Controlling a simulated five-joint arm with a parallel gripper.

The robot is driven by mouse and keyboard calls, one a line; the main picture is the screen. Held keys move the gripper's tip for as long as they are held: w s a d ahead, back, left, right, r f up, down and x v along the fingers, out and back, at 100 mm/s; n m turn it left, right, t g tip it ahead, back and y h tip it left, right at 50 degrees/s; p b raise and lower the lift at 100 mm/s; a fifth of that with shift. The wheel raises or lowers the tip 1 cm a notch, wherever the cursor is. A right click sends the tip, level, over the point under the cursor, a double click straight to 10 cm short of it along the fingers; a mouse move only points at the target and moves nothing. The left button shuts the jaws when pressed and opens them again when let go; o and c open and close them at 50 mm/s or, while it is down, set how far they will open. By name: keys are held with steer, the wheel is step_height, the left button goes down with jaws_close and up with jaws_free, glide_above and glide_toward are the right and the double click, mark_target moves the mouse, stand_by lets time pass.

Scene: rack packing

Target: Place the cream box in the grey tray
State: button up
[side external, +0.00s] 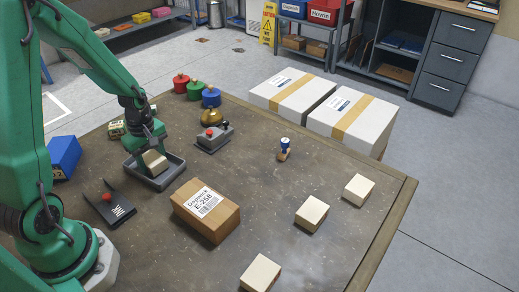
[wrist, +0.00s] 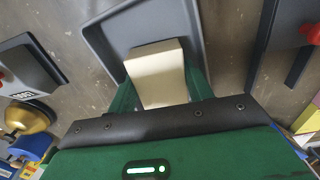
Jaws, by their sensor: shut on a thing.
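The grey tray (side external: 172,177) lies on the table near my base, and its inside also shows in the wrist view (wrist: 110,43). A cream box (side external: 155,162) is within the outline of the tray. My gripper (side external: 150,155) points down over the tray and is shut on this box. In the wrist view, the box (wrist: 157,75) sits between the two green fingers of my gripper (wrist: 160,95). The box looks a little tilted in the side view. I cannot tell whether it touches the tray floor.
Three more cream boxes (side external: 311,213) (side external: 358,189) (side external: 261,274) stand at the right and front. A brown carton (side external: 205,210), a black forked stand (side external: 107,207) and a grey block with a red knob (side external: 212,138) surround the tray. The table's right middle is mostly clear.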

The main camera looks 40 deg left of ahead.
mark_target(152, 158)
steer(key=shift+f, duration=0.2)
steer(key=o, duration=0.7)
steer(key=shift+f, duration=0.1)
steer(key=shift+o, duration=0.2)
steer(key=shift+r, duration=0.2)
step_height(152, 158, up, 12)
stand_by(0.3)
stand_by(0.5)
steer(key=s+d+r+m+t, duration=0.5)
steer(key=s+d+r+m, duration=0.3)
steer(key=m, duration=1)
steer(key=shift+d+r+t, duration=0.3)
steer(key=shift+d+r, duration=1.5)
steer(key=shift+d, duration=0.7)
